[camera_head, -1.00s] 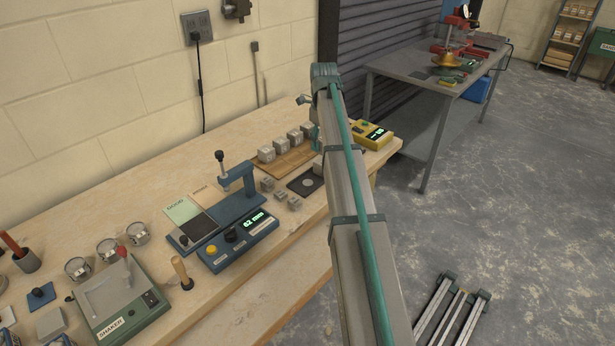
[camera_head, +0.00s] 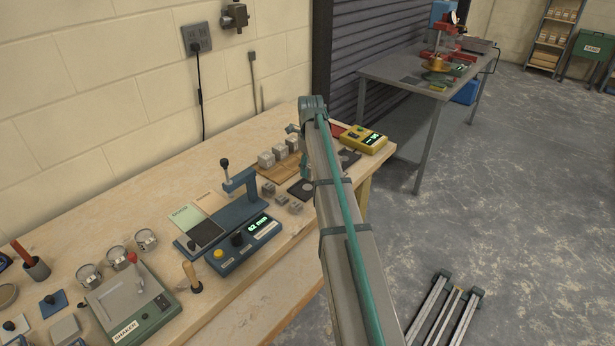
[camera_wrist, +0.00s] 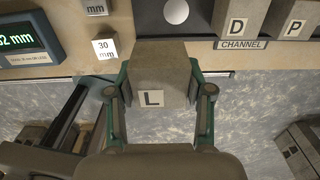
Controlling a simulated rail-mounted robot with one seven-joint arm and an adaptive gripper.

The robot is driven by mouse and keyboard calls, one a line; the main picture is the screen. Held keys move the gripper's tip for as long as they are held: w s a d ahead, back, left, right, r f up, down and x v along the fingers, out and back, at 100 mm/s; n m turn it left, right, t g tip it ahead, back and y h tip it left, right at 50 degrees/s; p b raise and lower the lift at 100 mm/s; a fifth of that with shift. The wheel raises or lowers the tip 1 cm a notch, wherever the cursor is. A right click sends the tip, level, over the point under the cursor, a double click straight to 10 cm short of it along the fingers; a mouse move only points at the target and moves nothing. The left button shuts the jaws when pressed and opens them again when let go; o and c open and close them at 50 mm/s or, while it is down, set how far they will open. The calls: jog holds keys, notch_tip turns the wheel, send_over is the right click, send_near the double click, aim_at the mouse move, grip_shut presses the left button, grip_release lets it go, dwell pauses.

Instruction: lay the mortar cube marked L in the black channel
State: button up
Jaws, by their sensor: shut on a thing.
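My gripper (camera_wrist: 158,88) is shut on a grey mortar cube (camera_wrist: 162,65) marked L, with one teal finger on each side. In the wrist view the cube appears over the bench's front edge, its label facing the camera. In the head view my arm hides the cube and most of the gripper. A label reading CHANNEL (camera_wrist: 240,44) is at the right in the wrist view, in front of the cubes marked D (camera_wrist: 237,20) and P (camera_wrist: 289,20).
A row of cubes stands on a wooden board (camera_head: 291,166). Black plates (camera_head: 300,189) and small marked blocks (camera_head: 282,199) lie nearby. The blue gauge (camera_head: 243,245) and yellow meter (camera_head: 364,140) flank this area.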

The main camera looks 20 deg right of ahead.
jog(key=p, duration=0.1)
send_over(308, 187)
notch_tip(308, 187, down, 5)
jog(key=shift+s+a+r, duration=0.1)
jog(key=shift+f+p, duration=0.6)
jog(key=shift+f, duration=1.2)
jog(key=shift+f, duration=0.15)
jog(key=o, duration=1.4)
notch_tip(308, 187, up, 12)
jog(key=b, duration=0.2)
jog(key=shift+b, duration=0.4)
